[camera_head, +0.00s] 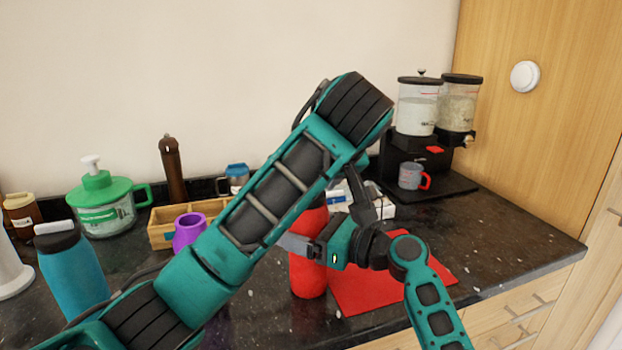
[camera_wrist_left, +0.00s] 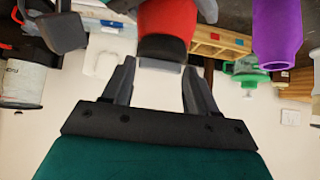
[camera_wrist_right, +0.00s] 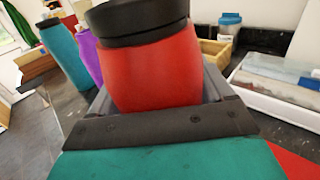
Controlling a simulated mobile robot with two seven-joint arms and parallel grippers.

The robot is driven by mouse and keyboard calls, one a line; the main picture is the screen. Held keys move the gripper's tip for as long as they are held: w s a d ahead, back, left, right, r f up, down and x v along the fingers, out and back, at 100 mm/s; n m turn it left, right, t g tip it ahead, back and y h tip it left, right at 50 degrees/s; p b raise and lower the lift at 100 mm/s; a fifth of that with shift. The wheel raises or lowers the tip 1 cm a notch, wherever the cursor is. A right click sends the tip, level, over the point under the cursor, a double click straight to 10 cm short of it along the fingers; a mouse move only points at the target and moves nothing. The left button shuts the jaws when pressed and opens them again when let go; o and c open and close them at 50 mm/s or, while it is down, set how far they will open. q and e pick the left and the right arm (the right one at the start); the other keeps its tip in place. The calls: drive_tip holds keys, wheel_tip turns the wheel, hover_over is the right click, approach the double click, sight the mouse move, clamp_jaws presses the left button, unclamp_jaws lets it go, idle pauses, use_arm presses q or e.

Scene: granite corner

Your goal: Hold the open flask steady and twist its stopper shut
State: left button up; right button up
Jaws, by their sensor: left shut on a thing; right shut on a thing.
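The red flask (camera_head: 307,268) is upright near the counter's front, at the left edge of a red mat (camera_head: 400,280). My right gripper (camera_head: 298,245) is shut on its body from the right; the right wrist view shows the red body (camera_wrist_right: 155,75) between the fingers. The black stopper (camera_wrist_right: 140,22) sits at the flask's top, and whether it is fully seated cannot be told. In the left wrist view my left gripper (camera_wrist_left: 160,70) has its fingers on either side of the stopper (camera_wrist_left: 162,48) and is shut on it.
A purple vessel (camera_head: 188,232), wooden box (camera_head: 160,236), teal bottle (camera_head: 72,268) and green-lidded jar (camera_head: 105,210) stand at left. A black dispenser (camera_head: 405,160) with a measuring cup (camera_head: 411,176) stands at the back right. The counter's right end (camera_head: 510,240) is clear.

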use_arm(q)
drive_tip(key=shift+a, duration=0.1)
idle(0.3)
drive_tip(key=o, duration=1)
use_arm(e)
drive_tip(key=o, duration=1.2)
drive_tip(key=shift+o, duration=0.2)
